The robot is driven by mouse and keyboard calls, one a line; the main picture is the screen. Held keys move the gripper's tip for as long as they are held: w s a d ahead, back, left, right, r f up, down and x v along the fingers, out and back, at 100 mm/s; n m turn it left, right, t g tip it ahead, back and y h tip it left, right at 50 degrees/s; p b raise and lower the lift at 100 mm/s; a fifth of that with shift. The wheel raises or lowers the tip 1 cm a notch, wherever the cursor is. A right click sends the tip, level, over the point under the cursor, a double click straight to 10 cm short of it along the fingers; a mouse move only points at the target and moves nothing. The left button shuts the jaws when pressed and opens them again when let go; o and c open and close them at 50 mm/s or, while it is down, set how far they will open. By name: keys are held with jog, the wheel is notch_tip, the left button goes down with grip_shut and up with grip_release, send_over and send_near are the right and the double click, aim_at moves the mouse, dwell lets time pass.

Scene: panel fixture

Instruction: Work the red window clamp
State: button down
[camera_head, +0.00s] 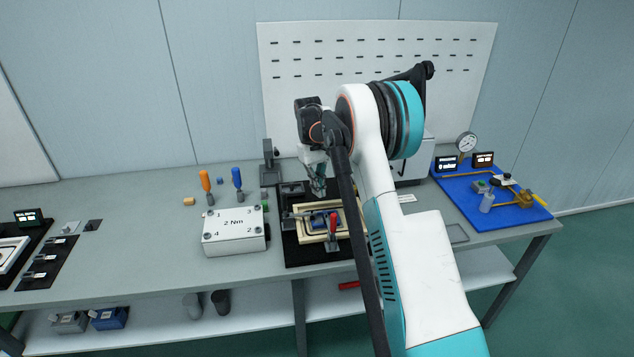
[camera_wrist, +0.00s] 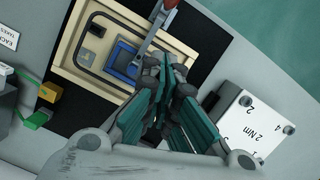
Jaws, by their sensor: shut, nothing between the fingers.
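The red-handled window clamp (camera_head: 333,224) stands at the front of a beige panel frame (camera_head: 303,234) on a black mat. In the wrist view its red handle (camera_wrist: 170,4) is cut by the top edge, and its grey metal arm (camera_wrist: 151,36) reaches toward a blue window frame (camera_wrist: 122,57) in the panel. My gripper (camera_head: 319,191) is above the rear part of the panel, pointing down. In the wrist view its shut, empty fingers (camera_wrist: 163,68) overlap the near end of the clamp arm; whether they touch it cannot be told.
A white box marked 2 Nm (camera_head: 233,238) stands left of the mat, with orange and blue screwdrivers (camera_head: 238,180) behind it. A grey stand (camera_head: 268,165) rises behind the mat. A blue board with a gauge (camera_head: 500,205) lies right. The bench's left middle is mostly clear.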

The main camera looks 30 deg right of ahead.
aim_at(333, 226)
jog(key=s+f+b, duration=0.1)
jog(key=s+f, duration=0.3)
jog(key=s, duration=0.1)
jog(key=shift+f+b, duration=0.3)
jog(key=shift+b, duration=0.05)
jog(key=shift+s+d, duration=0.1)
jog(key=shift+s, duration=0.05)
jog(key=shift+s+r+t, duration=0.15)
jog(key=shift+s+t, duration=0.1)
jog(key=shift+t, duration=0.05)
